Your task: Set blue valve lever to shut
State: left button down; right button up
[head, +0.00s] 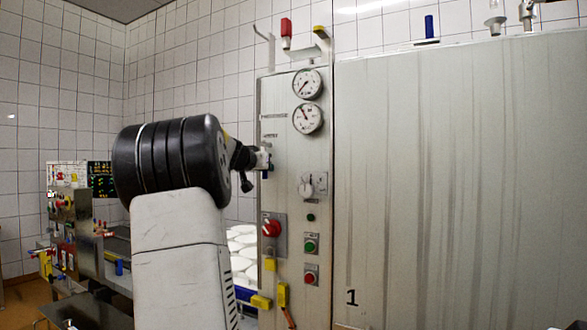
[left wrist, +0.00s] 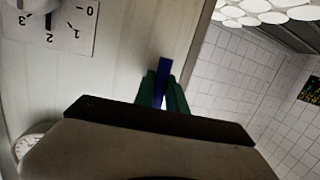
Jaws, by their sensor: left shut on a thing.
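The blue valve lever (left wrist: 164,68) shows in the left wrist view as a narrow blue bar beside the edge of the pale panel. My left gripper (left wrist: 162,92) has its two green fingers closed on either side of this lever. In the head view my left gripper (head: 266,165) is at the left edge of the cabinet front, below the gauges. There my own arm and wrist hide most of it, and the lever's angle cannot be told. My right gripper is in neither view.
The panel carries two gauges (head: 307,100), a numbered dial (head: 312,187), a red rotary switch (head: 271,228), a green button (head: 311,243) and a red button (head: 311,274). White round moulds (head: 243,243) lie behind my arm. A large metal tank (head: 455,180) fills the right.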

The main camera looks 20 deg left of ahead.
pick_arm(q)
jog(key=shift+a+f+m, duration=0.1)
jog(key=shift+a+m, duration=0.2)
dwell(0.4)
jog(key=c, duration=1.6)
grip_release()
jog(key=shift+c, duration=0.2)
jog(key=s+d+r, duration=0.1)
jog(key=s, duration=0.6)
jog(key=shift+s+r, duration=0.15)
jog(key=shift+s, duration=0.2)
